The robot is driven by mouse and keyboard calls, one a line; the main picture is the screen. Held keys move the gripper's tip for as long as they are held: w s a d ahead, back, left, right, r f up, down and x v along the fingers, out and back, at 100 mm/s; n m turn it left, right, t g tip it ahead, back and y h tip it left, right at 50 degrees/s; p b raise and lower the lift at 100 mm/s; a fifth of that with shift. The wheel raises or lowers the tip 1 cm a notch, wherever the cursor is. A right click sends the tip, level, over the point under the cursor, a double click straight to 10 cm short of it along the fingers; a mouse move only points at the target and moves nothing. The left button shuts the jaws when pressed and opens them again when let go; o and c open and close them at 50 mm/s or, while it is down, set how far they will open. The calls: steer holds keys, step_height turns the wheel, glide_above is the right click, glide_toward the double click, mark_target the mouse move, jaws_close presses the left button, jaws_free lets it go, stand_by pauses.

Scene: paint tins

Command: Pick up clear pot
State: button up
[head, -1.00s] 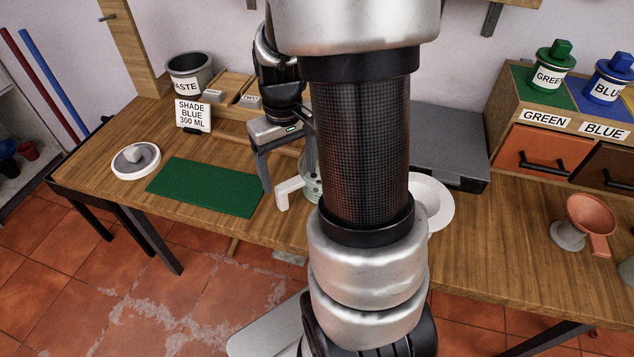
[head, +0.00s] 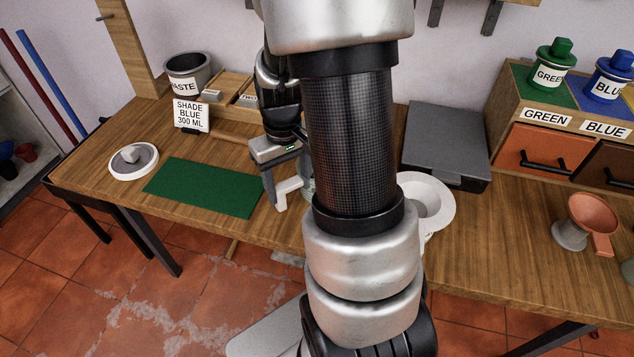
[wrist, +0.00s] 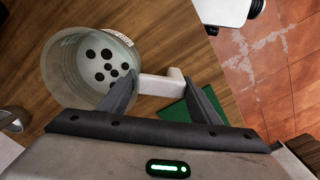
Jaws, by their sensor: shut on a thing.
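The clear pot shows in the wrist view (wrist: 62,78) at upper left, a see-through round pot with several dark spots visible inside and a pale block handle (wrist: 158,85). In the head view only a sliver of the pot (head: 308,188) shows beside my arm, with its white handle (head: 286,191) sticking out to the left. My gripper (wrist: 161,90) is shut on the handle, one finger on each side. It also shows in the head view (head: 284,180). My arm hides most of the pot there, and I cannot tell if it is clear of the table.
A green mat (head: 203,188) lies left of the pot, with a white-rimmed grey lid (head: 133,162) beyond it. A white dish (head: 437,196) and a grey box (head: 447,140) stand right of my arm. A waste bin (head: 187,73) and a shade sign (head: 191,115) stand behind.

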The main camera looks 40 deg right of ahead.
steer(key=shift+r, duration=0.1)
step_height(320, 180, up, 10)
steer(key=shift+f+p, duration=0.1)
steer(key=shift+p, duration=0.95)
steer(key=o, duration=0.9)
steer(key=c, duration=0.5)
steer(key=shift+o, duration=0.2)
